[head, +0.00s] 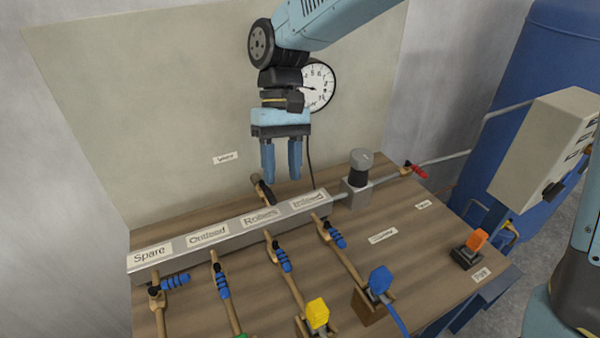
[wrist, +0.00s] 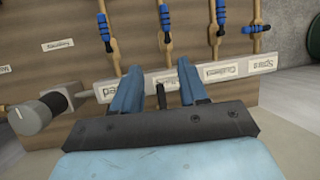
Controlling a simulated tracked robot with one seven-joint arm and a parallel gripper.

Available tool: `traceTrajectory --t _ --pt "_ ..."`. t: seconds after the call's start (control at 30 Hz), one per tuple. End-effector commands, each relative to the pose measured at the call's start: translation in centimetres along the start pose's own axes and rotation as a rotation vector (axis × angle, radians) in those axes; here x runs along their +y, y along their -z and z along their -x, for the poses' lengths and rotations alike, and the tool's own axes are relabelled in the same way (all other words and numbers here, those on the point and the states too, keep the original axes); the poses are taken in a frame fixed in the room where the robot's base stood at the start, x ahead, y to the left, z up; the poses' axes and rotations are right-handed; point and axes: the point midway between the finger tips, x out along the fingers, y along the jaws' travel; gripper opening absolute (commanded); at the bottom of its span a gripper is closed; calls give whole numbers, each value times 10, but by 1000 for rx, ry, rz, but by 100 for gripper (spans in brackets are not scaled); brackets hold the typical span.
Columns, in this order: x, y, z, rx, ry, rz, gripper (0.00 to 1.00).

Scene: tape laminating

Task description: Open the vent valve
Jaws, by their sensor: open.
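A small black-handled valve (head: 262,190) sits on the back side of the grey manifold bar (head: 230,229), below a small label (head: 225,158) on the back panel that is hard to read. It appears to be the vent valve. My gripper (head: 281,177) is open and empty, pointing down above the bar, with its blue fingers just right of and above the black handle in the head view. In the wrist view the black handle (wrist: 161,96) shows between the two fingers of my gripper (wrist: 162,72). I cannot tell the exact depth between them.
Several blue-handled valves (head: 282,259) line the bar's front, by labels including Spare. A regulator with a dark knob (head: 359,171) stands right of the bar, then a red-handled valve (head: 414,171). A round gauge (head: 320,88) hangs behind my gripper. Yellow (head: 317,313) and blue (head: 379,280) connectors stand in front.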

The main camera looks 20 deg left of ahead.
Motion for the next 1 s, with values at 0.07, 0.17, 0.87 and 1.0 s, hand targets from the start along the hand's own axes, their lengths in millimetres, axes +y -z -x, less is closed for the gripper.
traceTrajectory --t 0.07,0.17,0.87,1.0 --pt "-1 -13 1 2 -1 0 43" --pt "-2 -28 1 2 -1 0 43" --pt "-4 -75 2 0 1 0 43" --pt "-4 -75 2 0 1 0 43"
